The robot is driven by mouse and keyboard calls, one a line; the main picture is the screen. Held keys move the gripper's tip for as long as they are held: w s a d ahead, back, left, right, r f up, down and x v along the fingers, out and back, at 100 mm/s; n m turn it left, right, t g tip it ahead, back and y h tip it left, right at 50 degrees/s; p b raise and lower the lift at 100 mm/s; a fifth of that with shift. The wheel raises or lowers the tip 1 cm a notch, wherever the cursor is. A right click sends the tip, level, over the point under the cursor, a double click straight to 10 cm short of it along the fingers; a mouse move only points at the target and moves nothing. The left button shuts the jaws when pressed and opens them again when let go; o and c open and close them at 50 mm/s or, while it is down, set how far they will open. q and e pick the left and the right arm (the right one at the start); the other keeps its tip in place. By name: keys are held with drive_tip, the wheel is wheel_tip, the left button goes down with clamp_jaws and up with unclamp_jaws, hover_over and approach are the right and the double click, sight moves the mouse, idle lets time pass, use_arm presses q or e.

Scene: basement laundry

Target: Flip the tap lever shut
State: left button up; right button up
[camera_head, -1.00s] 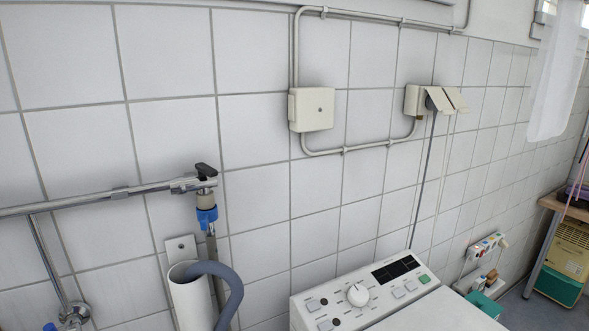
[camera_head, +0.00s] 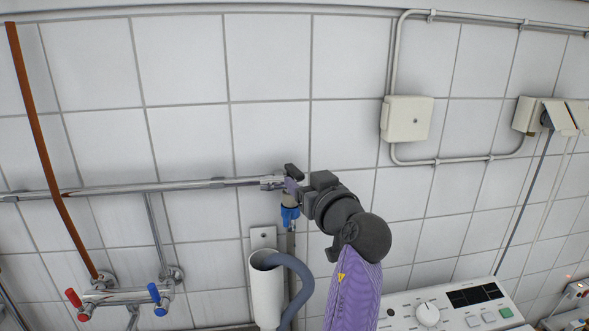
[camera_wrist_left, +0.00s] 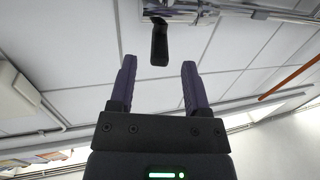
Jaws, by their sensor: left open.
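The tap lever (camera_head: 291,171) is a short black handle on top of the tap at the right end of the chrome wall pipe. Below it is the tap's blue hose fitting (camera_head: 289,214). In the left wrist view the fingers of my left gripper (camera_wrist_left: 158,66) are open and apart. The black lever (camera_wrist_left: 159,42) hangs in line with the gap between the fingertips; I cannot tell if they touch. My right gripper is not in view.
The chrome pipe (camera_head: 130,187) runs along the tiled wall. A white standpipe (camera_head: 265,292) with a grey hose (camera_head: 301,277) stands below the tap. A mixer tap (camera_head: 120,297) is at lower left, a washing machine (camera_head: 450,309) at lower right. A brown pipe (camera_head: 38,125) slants at left.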

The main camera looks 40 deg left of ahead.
sight(293, 168)
use_arm(q)
drive_tip(key=x, duration=0.5)
drive_tip(key=shift+w+a, duration=0.15)
drive_tip(key=shift+a, duration=0.2)
drive_tip(key=shift+p, duration=0.3)
clamp_jaws()
